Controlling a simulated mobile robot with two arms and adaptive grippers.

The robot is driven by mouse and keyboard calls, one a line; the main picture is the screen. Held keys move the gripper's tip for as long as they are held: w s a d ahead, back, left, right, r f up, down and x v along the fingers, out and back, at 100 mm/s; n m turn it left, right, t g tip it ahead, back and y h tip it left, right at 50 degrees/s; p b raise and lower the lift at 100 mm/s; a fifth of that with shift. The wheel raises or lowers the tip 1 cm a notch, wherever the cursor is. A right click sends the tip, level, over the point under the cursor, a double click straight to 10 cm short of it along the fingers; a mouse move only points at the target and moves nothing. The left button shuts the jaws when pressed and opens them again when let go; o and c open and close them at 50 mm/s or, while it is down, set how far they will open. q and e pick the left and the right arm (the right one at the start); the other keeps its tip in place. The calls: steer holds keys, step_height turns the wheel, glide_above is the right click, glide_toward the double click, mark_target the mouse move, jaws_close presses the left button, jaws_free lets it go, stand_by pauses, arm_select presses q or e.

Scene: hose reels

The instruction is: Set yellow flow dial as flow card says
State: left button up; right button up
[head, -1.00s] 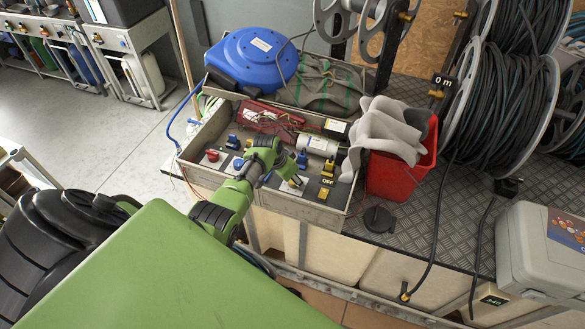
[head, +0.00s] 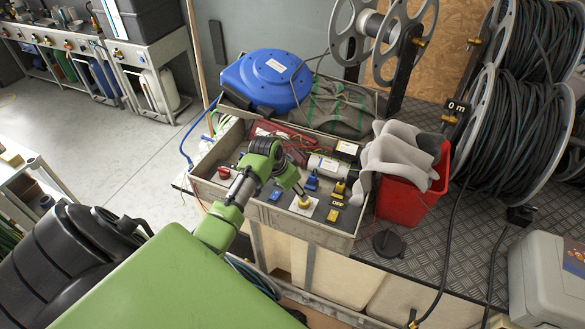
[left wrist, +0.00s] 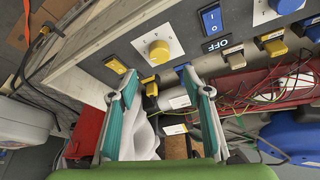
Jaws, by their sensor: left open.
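The yellow flow dial (head: 303,202) sits on a pale square plate on the grey sloped panel. In the left wrist view the yellow dial (left wrist: 160,51) has marks around it; its exact setting is too small to tell. My left gripper (head: 297,188) is open and empty just above the dial in the head view. In the left wrist view its two teal-padded fingers (left wrist: 160,92) are spread apart, with the dial beyond their tips. I cannot make out which item is the flow card. My right gripper is not in view.
A yellow switch (left wrist: 116,65), a blue switch (left wrist: 211,18) and an OFF plate (left wrist: 216,45) are close to the dial. A red bucket (head: 405,200) with grey cloth stands to the right. A blue reel (head: 266,80) and wires lie behind the panel.

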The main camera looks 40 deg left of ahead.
arm_select(q)
steer(key=shift+v, duration=1.25)
steer(key=s+d+f+g, duration=0.1)
steer(key=s+d+f, duration=0.2)
steer(key=s+d, duration=0.8)
steer(key=s+d+r, duration=0.3)
steer(key=s+d, duration=0.1)
steer(key=s, duration=0.4)
steer(key=s+d+r, duration=0.3)
steer(key=s+r, duration=0.1)
steer(key=s, duration=0.5)
step_height(320, 180, down, 31)
steer(key=s+g+b, duration=0.1)
steer(key=s+b, duration=0.1)
steer(key=b, duration=0.3)
steer(key=s+a+f+b, duration=0.1)
steer(key=s+f+b, duration=0.1)
steer(key=s+f, duration=0.6)
steer(key=s+a+f+g+b, duration=0.1)
steer(key=s+f+b, duration=0.1)
steer(key=s+f, duration=0.7)
step_height(320, 180, down, 4)
steer(key=shift+a+f+g+y, duration=0.1)
steer(key=shift+a+g+y, duration=0.2)
steer(key=shift+y, duration=0.1)
